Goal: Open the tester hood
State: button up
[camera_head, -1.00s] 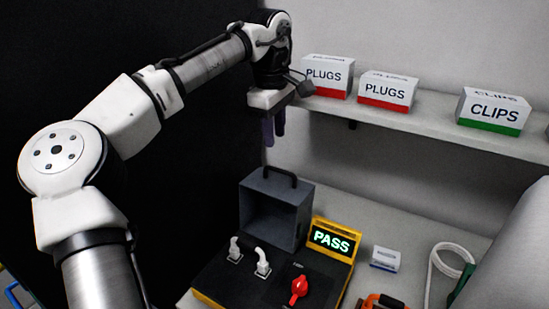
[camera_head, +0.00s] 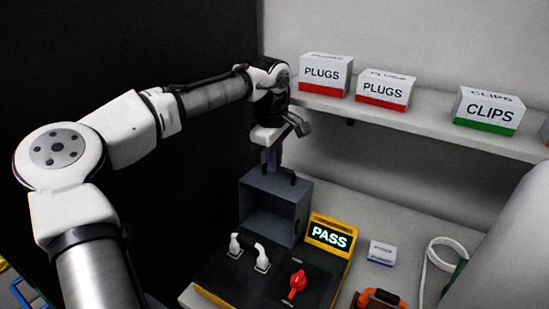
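The tester (camera_head: 225,285) is a dark box with yellow edges, and its screen (camera_head: 329,236) reads PASS in green. Its grey hood (camera_head: 290,215) stands upright at the back of the tester, with its hollow side facing the front. A dark handle (camera_head: 291,174) sits on top of the hood. My gripper (camera_head: 272,165) points down at the handle from above, with its fingers overlapping it in the picture. The gap between the fingertips and any contact with the handle are too small and dark to make out.
A shelf (camera_head: 410,117) with PLUGS and CLIPS boxes is behind. A small white box (camera_head: 381,252), an orange item (camera_head: 380,298) and a white cable (camera_head: 428,262) lie to the right.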

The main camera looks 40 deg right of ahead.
grip_shut()
jog(key=shift+s+a+f+h+b, duration=0.25)
jog(key=shift+a+b, duration=0.25)
jog(key=shift+b, duration=0.3)
jog(key=a+b, duration=0.1)
jog(key=s+a+h+b, duration=0.1)
jog(key=a+b, duration=0.1)
jog(key=s+a+t+h+b, duration=0.1)
jog(key=shift+a+r+h+b, duration=0.2)
jog(key=shift+r+h+b, duration=0.05)
jog(key=shift+r+b, duration=0.15)
jog(key=shift+s+a+r, duration=0.15)
jog(key=shift+a+r, duration=0.2)
jog(key=shift+a, duration=0.2)
